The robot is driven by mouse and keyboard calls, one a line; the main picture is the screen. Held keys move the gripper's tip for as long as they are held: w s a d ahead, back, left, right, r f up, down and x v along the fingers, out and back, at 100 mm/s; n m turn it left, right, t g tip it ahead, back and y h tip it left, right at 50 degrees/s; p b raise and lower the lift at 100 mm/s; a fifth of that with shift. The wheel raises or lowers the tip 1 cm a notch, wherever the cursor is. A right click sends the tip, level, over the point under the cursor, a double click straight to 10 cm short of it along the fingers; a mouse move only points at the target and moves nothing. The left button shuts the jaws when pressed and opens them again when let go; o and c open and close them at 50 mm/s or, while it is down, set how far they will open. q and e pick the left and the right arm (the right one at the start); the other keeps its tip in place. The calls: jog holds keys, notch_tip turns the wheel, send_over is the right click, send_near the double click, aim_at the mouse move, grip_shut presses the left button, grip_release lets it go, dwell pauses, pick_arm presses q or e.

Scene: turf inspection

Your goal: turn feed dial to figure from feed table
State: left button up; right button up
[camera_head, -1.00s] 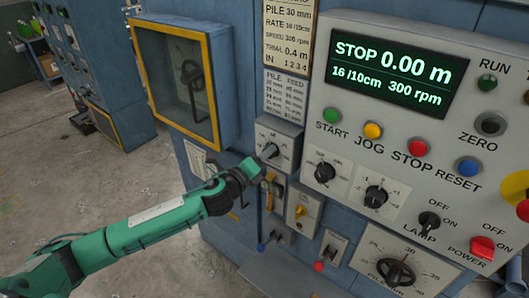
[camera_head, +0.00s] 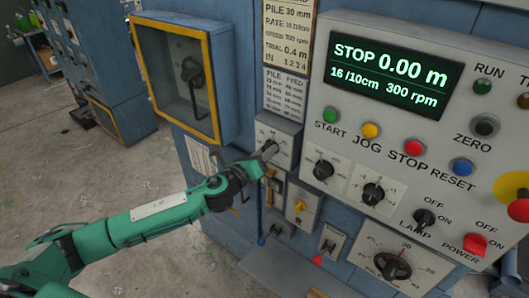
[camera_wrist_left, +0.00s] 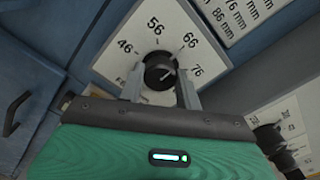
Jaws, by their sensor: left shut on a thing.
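The feed dial is a black knob on a pale plate; in the left wrist view the knob (camera_wrist_left: 159,71) sits among the figures 46, 56, 66 and 76. In the head view the dial (camera_head: 269,149) is partly covered by my left gripper (camera_head: 262,156). In the left wrist view my left gripper (camera_wrist_left: 159,88) has a finger on each side of the knob and is shut on it. The feed table (camera_head: 285,92) hangs just above the dial; its rows are too small to read surely. My right gripper is out of view.
A card (camera_head: 288,35) above reads pile 30 mm. The display (camera_head: 395,73) shows STOP, 0.00 m, 16/10cm and 300 rpm. Other knobs (camera_head: 323,169) and switches (camera_head: 300,206) sit close right of and below the dial. A yellow-framed box (camera_head: 183,75) juts out at left.

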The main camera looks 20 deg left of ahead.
pick_arm(q)
jog(key=shift+f, duration=0.15)
jog(key=o, duration=1)
jog(key=b+v, duration=0.5)
jog(key=v, duration=0.9)
jog(key=shift+b, duration=0.35)
jog(key=shift+w, duration=0.1)
